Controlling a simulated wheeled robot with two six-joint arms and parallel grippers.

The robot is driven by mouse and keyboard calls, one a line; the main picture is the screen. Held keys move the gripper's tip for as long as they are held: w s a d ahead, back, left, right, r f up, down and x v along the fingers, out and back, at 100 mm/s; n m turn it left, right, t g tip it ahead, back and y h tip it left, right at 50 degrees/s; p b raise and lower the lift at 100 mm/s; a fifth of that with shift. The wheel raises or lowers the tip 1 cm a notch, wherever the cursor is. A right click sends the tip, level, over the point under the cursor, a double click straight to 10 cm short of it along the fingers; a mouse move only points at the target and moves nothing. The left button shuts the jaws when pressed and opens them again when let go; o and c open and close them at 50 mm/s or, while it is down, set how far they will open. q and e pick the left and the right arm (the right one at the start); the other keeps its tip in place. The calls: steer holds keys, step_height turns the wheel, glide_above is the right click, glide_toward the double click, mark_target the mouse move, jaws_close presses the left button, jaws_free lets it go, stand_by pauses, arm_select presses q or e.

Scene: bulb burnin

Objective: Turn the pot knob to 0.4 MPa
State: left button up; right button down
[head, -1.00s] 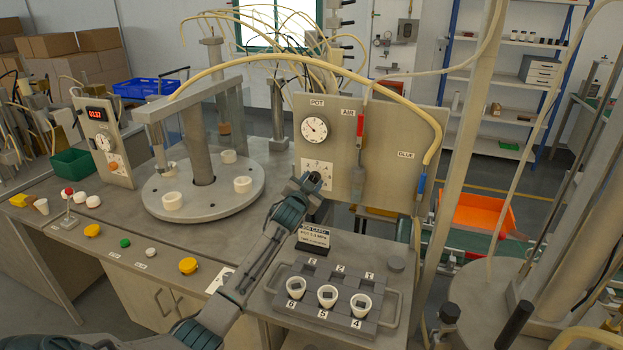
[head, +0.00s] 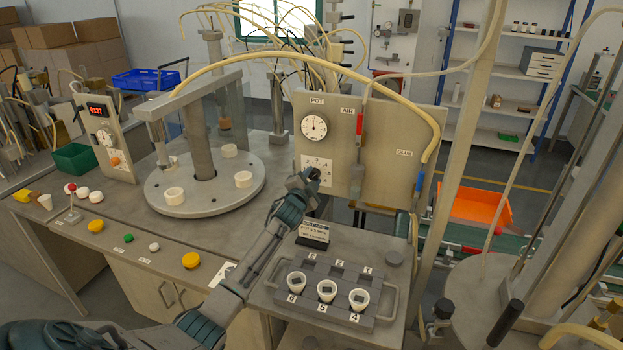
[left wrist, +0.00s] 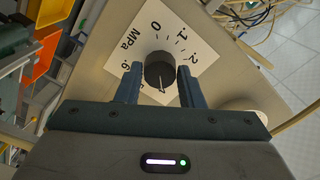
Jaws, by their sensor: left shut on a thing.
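The pot knob is a round black knob (left wrist: 160,72) on a white dial plate (left wrist: 185,35) marked MPa. A pale line on the knob points down the picture, towards my gripper's body. My left gripper (left wrist: 160,85) has its two fingers on either side of the knob, shut on it. In the head view my left gripper (head: 312,175) covers part of the dial plate (head: 320,163). The POT gauge (head: 314,127) above has its needle about straight up. My right gripper is not in view.
A panel (head: 375,150) carries the POT gauge and hoses marked AIR and GLUE. Below it, a grey tray (head: 335,270) holds several white cups, with a card stand (head: 313,234) behind. A round turntable (head: 205,205) stands to the left.

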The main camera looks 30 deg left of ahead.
arm_select(q)
steer(key=o, duration=1)
steer(key=shift+s+d+f, duration=0.1)
steer(key=shift+s+f, duration=0.05)
steer(key=shift+s, duration=0.3)
steer(key=shift+b+v, duration=1.95)
steer(key=shift+v, duration=3)
